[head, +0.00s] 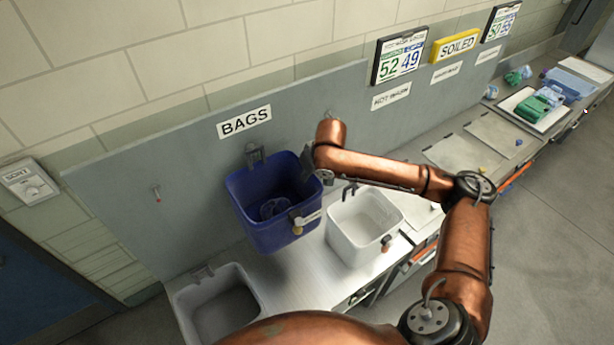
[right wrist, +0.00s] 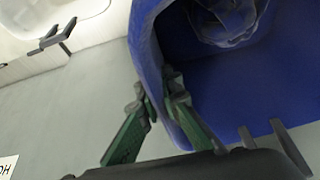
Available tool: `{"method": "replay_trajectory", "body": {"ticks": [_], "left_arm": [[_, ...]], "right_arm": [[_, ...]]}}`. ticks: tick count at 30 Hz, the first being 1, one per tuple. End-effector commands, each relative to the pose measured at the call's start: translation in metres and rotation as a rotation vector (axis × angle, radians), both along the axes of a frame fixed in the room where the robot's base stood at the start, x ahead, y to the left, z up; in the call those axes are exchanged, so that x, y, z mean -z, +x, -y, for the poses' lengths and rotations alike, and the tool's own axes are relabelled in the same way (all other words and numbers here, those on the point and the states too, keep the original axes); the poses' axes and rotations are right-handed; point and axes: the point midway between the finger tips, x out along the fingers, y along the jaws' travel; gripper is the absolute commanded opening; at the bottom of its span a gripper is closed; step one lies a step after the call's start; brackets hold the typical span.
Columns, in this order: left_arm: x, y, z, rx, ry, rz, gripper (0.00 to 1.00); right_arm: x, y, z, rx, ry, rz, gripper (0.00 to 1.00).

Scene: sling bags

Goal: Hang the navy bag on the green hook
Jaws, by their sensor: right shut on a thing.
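The navy bag (head: 256,223) is an open, bin-like bag with a round blue thing inside, a tag on its front and a dark two-pronged hanger (head: 256,155) at its back rim. It appears raised above the counter in front of the grey wall panel. My right gripper (head: 310,172) is shut on its right rim; in the right wrist view, the fingers (right wrist: 160,95) pinch the blue wall (right wrist: 150,60). A small red-tipped hook (head: 157,193) is on the panel to the left. Another small hook (head: 330,114) shows above my right wrist, its colour unclear. I cannot make out a green hook. My left gripper is not in view.
A white bin (head: 365,250) stands on the counter right of the navy bag, and a grey bin (head: 180,305) stands at lower left. Both have dark hangers. The panel (head: 120,215) carries a BAGS sign (head: 244,121). Counter shows between the bins.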

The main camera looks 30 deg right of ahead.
Motion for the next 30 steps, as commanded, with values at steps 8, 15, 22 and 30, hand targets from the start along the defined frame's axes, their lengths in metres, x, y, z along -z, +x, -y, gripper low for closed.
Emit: {"method": "replay_trajectory", "body": {"ticks": [8,15,22,30], "left_arm": [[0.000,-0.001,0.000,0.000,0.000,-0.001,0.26],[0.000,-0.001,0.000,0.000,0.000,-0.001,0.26],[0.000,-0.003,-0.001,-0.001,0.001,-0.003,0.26],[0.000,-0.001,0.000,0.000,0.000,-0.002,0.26]], "right_arm": [[-0.001,0.000,0.000,0.000,0.000,0.002,0.21],[0.000,0.000,0.000,0.000,0.000,0.001,0.26],[-0.009,-0.003,0.001,-0.001,0.000,0.001,0.26],[-0.059,-0.022,0.005,0.000,-0.001,0.005,0.26]]}}
